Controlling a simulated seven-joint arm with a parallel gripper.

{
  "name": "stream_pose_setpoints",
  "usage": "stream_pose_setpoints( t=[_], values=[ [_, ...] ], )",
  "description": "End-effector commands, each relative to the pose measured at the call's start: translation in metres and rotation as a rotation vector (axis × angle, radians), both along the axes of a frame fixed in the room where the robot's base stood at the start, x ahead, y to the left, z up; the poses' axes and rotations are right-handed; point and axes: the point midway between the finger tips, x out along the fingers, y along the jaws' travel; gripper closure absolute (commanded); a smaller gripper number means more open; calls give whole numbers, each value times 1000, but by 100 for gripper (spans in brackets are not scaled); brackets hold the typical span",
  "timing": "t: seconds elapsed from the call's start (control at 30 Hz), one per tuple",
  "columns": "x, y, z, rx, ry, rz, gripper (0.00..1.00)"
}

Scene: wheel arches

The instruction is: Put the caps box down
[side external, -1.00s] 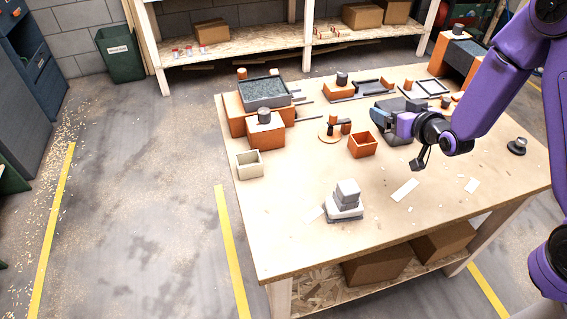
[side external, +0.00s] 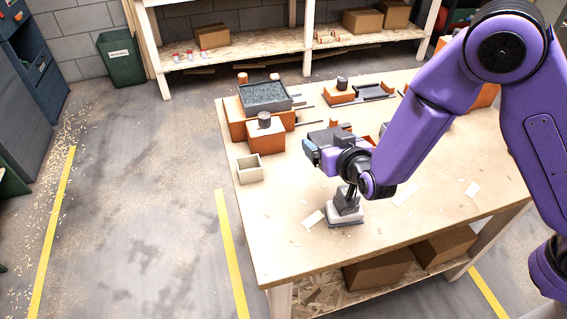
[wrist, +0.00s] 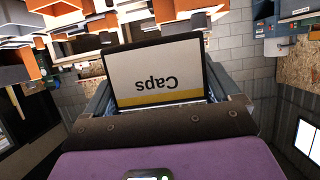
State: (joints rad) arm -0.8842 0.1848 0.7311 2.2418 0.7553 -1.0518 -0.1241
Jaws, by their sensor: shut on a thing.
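The caps box shows in the wrist view as a pale label panel (wrist: 155,75) with a dark rim, a yellow stripe and the word "Caps" upside down. It sits between the fingers of my gripper (wrist: 165,100), which is shut on it. In the side view my gripper (side external: 318,150) is over the left middle of the workbench (side external: 285,240), seemingly raised above it. There my gripper and arm largely hide the box, and its underside cannot be seen.
A cream open bin (side external: 250,170) stands left of my gripper. A grey block on a white base (side external: 345,212) stands in front, partly behind my wrist. An orange block with a gravel tray (side external: 265,96) is at the back left. The bench's front left is clear.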

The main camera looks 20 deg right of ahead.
Motion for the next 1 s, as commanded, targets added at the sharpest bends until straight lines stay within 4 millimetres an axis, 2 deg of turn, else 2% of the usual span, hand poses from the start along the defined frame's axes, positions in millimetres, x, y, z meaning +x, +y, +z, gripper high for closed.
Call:
stream_pose_setpoints(
  t=[0.5,0.8,1.0],
  values=[
    [73,42,-38,1,-2,-2,43],
    [102,59,-79,0,-1,-1,43],
    [111,65,-91,-1,-1,0,43]
  ],
)
